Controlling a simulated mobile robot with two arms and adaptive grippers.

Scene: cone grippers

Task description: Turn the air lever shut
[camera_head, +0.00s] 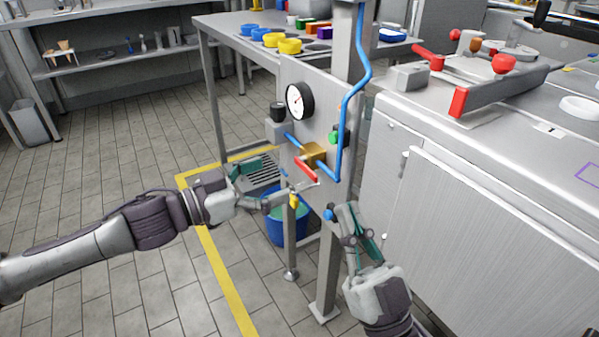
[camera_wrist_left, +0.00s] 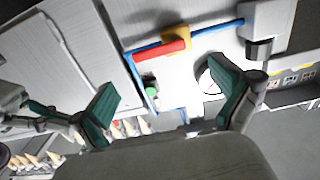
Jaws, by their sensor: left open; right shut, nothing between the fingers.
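The air lever is a red bar (camera_head: 305,169) on a brass valve block (camera_head: 314,152), fixed to the grey upright panel between blue air pipes. My left gripper (camera_head: 266,182) is open and empty, in front of the panel to the left of and slightly below the lever. Its two green-padded fingers (camera_wrist_left: 166,92) are spread apart, with no visible contact on the lever. My right gripper (camera_head: 352,215) is shut and empty, below and right of the lever.
A pressure gauge (camera_head: 299,102) and a green button (camera_head: 334,137) are on the panel. A blue bucket (camera_head: 287,228) stands behind the panel's leg. A steel cabinet (camera_head: 480,230) closes off the right side.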

